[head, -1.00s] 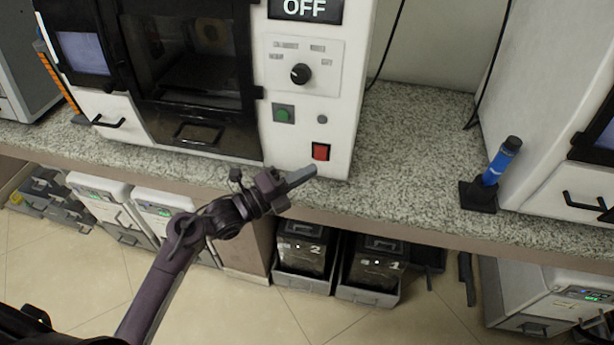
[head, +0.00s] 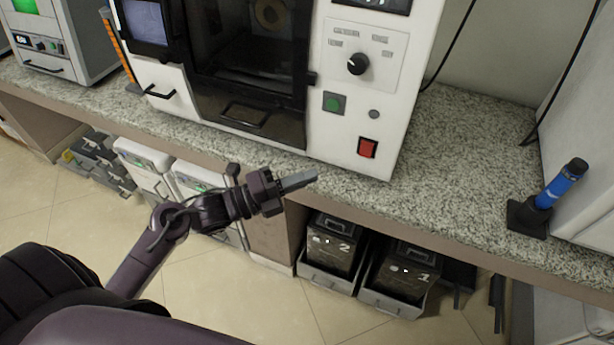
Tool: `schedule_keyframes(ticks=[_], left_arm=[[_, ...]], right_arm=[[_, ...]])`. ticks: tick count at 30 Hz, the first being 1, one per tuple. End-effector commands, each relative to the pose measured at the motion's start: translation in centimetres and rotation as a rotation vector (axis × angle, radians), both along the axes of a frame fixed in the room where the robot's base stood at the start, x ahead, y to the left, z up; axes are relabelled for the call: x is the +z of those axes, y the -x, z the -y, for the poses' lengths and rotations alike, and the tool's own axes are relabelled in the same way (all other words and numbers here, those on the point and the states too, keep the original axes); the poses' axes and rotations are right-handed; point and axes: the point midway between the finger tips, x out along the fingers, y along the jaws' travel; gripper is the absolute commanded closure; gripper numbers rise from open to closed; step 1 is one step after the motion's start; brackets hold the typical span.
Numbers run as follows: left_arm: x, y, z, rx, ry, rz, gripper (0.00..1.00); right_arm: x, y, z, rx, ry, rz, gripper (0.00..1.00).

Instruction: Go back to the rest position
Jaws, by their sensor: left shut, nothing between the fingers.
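My left gripper (head: 301,180) reaches in from the lower left in the head view. Its fingers are shut with nothing between them, and they point right, in front of the counter's front edge. The white machine (head: 372,100) stands on the counter behind it, with a black knob, a green button (head: 334,103) and a red switch (head: 367,148). The fingertips appear apart from the machine. My right gripper is not in view.
The speckled counter (head: 460,150) runs across the view. A blue-handled tool in a black stand (head: 527,217) is at its right. Below are bins marked 2 (head: 334,243) and 1 (head: 402,275), and white boxes (head: 146,165). Tiled floor (head: 235,295) is open in front.

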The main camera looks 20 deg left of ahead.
Motion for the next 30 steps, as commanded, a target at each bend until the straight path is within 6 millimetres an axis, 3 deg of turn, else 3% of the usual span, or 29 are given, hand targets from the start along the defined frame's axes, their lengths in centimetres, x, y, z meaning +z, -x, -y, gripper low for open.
schedule_keyframes(ticks=[9, 11, 13, 17, 18, 22, 26, 30], left_arm=[[-0.4, -0.1, -0.1, 0.006, 0.005, -0.012, 1.00], [-1.4, -0.5, -0.5, 0.025, 0.021, -0.047, 1.00], [-3.8, -1.1, -1.3, 0.065, 0.059, -0.133, 1.00], [-11.7, -2.1, -3.4, 0.195, 0.180, -0.397, 1.00], [-14.8, -2.0, -4.1, 0.245, 0.227, -0.493, 1.00], [-24.5, -0.2, -5.4, 0.410, 0.365, -0.792, 1.00], [-33.7, 3.8, -6.0, 0.586, 0.487, -1.067, 1.00], [-42.4, 10.2, -5.8, 0.798, 0.596, -1.335, 1.00]], right_arm=[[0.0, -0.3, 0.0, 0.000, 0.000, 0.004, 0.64], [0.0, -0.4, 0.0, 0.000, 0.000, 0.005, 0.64], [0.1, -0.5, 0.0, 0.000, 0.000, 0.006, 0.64], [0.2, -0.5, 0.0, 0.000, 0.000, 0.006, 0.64], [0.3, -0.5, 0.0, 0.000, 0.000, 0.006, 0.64], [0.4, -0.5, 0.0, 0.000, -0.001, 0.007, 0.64], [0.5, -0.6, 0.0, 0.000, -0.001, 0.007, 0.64], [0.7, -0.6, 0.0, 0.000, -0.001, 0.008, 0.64]])
